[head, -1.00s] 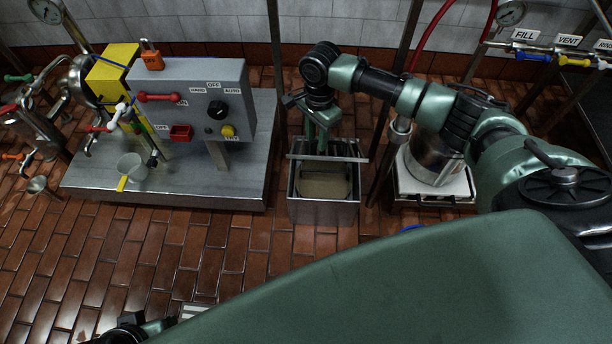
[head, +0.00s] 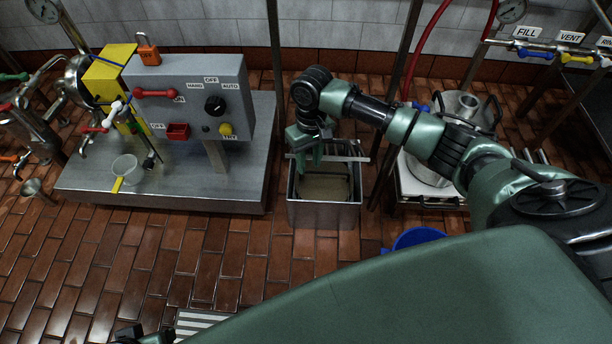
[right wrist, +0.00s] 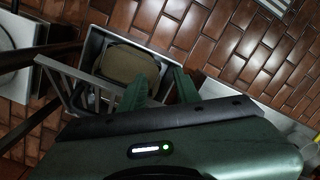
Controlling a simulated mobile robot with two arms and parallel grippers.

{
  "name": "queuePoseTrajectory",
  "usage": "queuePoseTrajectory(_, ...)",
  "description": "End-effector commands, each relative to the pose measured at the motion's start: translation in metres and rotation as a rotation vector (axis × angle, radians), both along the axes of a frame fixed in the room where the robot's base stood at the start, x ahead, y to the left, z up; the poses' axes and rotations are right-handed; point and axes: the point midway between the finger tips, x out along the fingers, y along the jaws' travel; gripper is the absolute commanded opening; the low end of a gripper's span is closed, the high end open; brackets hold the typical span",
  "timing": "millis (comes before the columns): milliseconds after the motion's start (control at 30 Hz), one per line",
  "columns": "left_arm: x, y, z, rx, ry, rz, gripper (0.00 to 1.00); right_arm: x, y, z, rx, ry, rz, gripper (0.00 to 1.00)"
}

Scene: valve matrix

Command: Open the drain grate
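A metal box (head: 323,214) stands on the floor in the middle of the head view, its top uncovered over a tan inside. A slatted metal grate (head: 348,150) is raised at its back edge; in the right wrist view the grate (right wrist: 68,88) slants along the box's left side. My right gripper (head: 308,162) hangs over the box's back left corner. In the right wrist view its two fingers (right wrist: 161,80) are apart with nothing seen between them, clear of the slats. My left gripper (head: 140,335) shows only partly at the bottom edge; its fingers are unclear.
A steel platform (head: 100,190) with a grey control box (head: 190,80) stands left of the metal box. A pole (head: 275,60) rises behind. A pot (head: 462,106) stands on a white stand to the right. A blue bucket (head: 418,238) and a striped floor panel (head: 196,322) are nearer me.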

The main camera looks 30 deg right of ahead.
Motion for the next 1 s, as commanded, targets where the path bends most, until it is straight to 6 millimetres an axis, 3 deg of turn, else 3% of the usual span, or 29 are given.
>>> queuePoseTrajectory(300,0.000,0.000,-0.014,0.000,0.000,0.000,0.36,-0.007,0.009,-0.017,0.046,-0.014,0.428,0.32)
queuePoseTrajectory(500,0.000,0.000,-0.018,0.000,0.000,0.000,0.36,-0.010,0.013,-0.022,0.067,-0.023,0.616,0.32)
queuePoseTrajectory(933,0.000,0.000,-0.019,0.000,0.000,0.000,0.36,-0.011,0.014,-0.023,0.075,-0.027,0.698,0.32)
queuePoseTrajectory(967,0.000,0.000,-0.019,0.000,0.000,0.000,0.36,-0.011,0.014,-0.023,0.075,-0.027,0.698,0.29)
queuePoseTrajectory(1000,0.000,0.000,-0.019,0.000,0.000,0.000,0.36,-0.011,0.014,-0.024,0.075,-0.027,0.699,0.18)
